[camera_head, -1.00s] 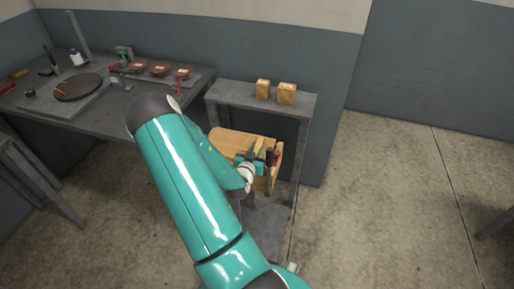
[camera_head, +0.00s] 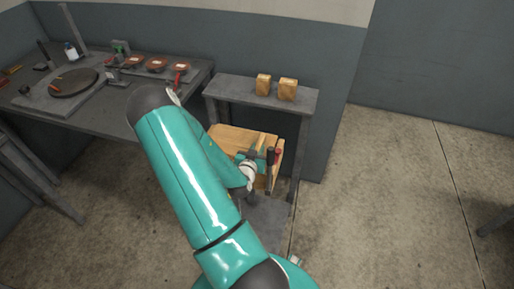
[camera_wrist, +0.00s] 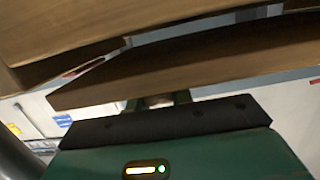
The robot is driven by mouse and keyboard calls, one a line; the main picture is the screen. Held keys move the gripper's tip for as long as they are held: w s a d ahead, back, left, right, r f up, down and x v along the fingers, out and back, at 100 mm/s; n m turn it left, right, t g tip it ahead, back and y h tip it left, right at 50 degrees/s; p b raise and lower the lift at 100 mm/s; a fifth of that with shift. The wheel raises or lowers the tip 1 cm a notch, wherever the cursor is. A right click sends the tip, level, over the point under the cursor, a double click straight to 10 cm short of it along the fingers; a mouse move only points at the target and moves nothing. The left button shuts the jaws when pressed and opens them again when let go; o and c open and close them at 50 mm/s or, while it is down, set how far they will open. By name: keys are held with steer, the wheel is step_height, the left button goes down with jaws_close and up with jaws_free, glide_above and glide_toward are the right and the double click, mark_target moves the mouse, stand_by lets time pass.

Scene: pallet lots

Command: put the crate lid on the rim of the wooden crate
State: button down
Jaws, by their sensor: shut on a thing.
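My gripper (camera_head: 250,160) is shut on the crate lid, a flat wooden board (camera_wrist: 200,62) that spans the wrist view just beyond the fingers (camera_wrist: 160,101). In the head view, light wooden boards (camera_head: 232,138) show behind my gripper, under the grey shelf. The wooden crate and the lid overlap there, and my arm hides part of them. In the wrist view a second wooden surface (camera_wrist: 110,22), likely the crate, lies close above the lid.
A grey shelf (camera_head: 230,89) with two small wooden blocks (camera_head: 263,85) stands just behind. A dark-handled tool (camera_head: 269,168) and a red-handled one are beside the crate. A workbench (camera_head: 95,118) with dishes is at left.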

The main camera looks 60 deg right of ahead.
steer(key=shift+f, duration=0.3)
steer(key=c, duration=1.2)
jaws_free()
steer(key=shift+c, duration=0.2)
steer(key=shift+r, duration=0.55)
steer(key=v, duration=1.2)
